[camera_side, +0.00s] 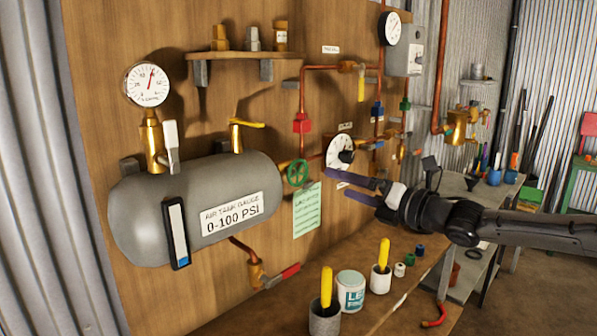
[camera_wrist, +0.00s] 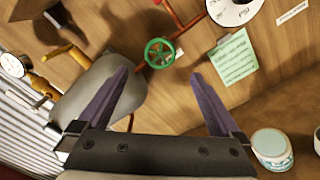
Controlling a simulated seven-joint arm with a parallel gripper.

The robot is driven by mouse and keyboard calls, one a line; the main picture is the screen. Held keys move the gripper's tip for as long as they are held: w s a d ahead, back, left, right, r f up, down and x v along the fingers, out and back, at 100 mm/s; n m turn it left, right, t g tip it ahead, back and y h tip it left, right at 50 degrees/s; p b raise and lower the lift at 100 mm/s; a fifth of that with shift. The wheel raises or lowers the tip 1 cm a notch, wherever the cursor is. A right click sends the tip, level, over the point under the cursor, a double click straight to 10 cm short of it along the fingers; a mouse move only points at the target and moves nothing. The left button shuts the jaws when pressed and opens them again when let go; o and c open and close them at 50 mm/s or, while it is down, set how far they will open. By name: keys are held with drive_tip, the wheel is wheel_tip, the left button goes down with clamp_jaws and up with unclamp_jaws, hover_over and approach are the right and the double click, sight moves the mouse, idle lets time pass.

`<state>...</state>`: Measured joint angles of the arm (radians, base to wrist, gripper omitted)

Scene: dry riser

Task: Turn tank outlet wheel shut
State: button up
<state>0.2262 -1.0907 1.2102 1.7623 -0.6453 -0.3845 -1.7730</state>
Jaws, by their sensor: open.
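The tank outlet wheel is a small green handwheel (camera_side: 298,173) on the copper pipe just right of the grey air tank (camera_side: 150,205). In the wrist view the green wheel (camera_wrist: 159,53) shows ahead of my fingers, above the gap between them and nearer the left finger. My gripper (camera_side: 352,185) is open and empty, to the right of the wheel in the side view, with its purple fingers pointing left. It also shows in the wrist view (camera_wrist: 158,75), fingers wide apart. The fingers look clear of the wheel.
A green paper sheet (camera_side: 307,210) hangs below the wheel, and a white dial (camera_side: 340,152) is right of it. A red-handled valve (camera_side: 285,275) sits under the tank. Yellow-handled tools (camera_side: 326,288) and a white tin (camera_side: 351,291) stand on the bench below.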

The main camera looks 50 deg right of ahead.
sight(301, 172)
drive_tip(key=w, duration=1.3)
drive_tip(key=shift+w, duration=0.2)
drive_tip(key=c, duration=1.2)
